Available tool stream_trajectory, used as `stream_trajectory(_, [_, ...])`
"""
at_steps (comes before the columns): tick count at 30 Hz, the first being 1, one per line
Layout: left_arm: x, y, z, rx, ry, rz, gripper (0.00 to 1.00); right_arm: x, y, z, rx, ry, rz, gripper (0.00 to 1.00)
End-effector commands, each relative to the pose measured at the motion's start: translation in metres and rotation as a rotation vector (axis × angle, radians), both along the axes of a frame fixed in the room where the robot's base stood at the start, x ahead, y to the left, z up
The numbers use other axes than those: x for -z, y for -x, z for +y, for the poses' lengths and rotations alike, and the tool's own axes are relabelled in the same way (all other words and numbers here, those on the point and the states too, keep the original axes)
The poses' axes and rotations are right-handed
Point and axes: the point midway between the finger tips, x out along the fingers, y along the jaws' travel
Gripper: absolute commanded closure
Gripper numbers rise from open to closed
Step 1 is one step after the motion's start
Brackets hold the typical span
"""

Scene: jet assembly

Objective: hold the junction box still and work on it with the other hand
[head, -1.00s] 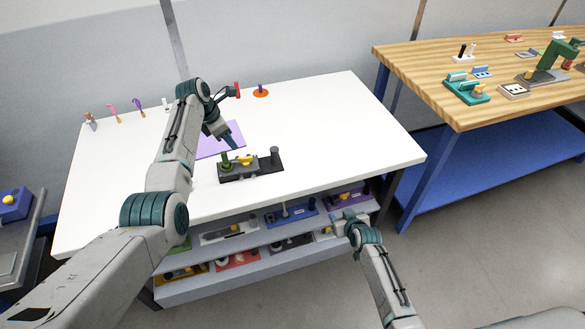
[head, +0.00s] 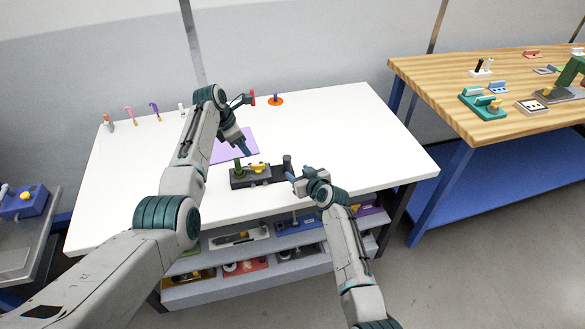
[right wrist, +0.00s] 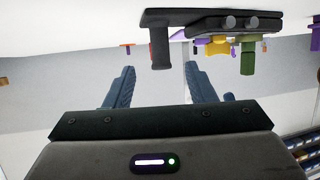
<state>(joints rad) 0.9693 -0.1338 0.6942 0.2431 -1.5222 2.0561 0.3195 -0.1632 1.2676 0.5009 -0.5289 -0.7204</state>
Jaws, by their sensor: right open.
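The junction box, a dark block (head: 264,177) with a green cylinder on its left, a yellow part in the middle and a dark post (head: 287,163) on its right end, sits on the white table. My left gripper (head: 244,150) points down just behind and above the block; its jaw opening is too small to tell. My right gripper (head: 291,176) is open beside the post end. In the right wrist view, which looks upside down, the post (right wrist: 159,47) shows beyond and between the open fingers (right wrist: 163,82); they appear empty.
A purple mat (head: 236,146) lies behind the block on the white table (head: 350,130). Small tools line the back left edge, with an orange disc (head: 276,101) at the back. Shelves with several devices are under the front edge. A wooden table (head: 440,80) stands at right.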

Motion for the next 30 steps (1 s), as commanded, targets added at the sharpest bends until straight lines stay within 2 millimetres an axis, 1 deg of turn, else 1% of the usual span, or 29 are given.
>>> stream_trajectory(1, [0.000, 0.000, 0.000, 0.000, 0.000, 0.000, 0.64, 0.003, -0.008, 0.003, -0.001, 0.000, 0.000, 0.50])
stream_trajectory(6, [0.000, 0.000, 0.000, 0.000, 0.000, 0.000, 0.64, 0.012, -0.030, 0.012, -0.001, -0.001, 0.000, 0.50])
stream_trajectory(13, [0.000, 0.000, 0.000, 0.000, 0.000, 0.000, 0.64, 0.022, -0.052, 0.021, -0.001, -0.002, 0.000, 0.50])
stream_trajectory(19, [0.000, 0.000, 0.000, 0.000, 0.000, 0.000, 0.64, 0.027, -0.061, 0.025, 0.000, 0.000, 0.000, 0.50])
stream_trajectory(30, [0.000, 0.000, 0.000, 0.000, 0.000, 0.000, 0.64, 0.029, -0.063, 0.025, 0.001, -0.001, 0.000, 0.50])
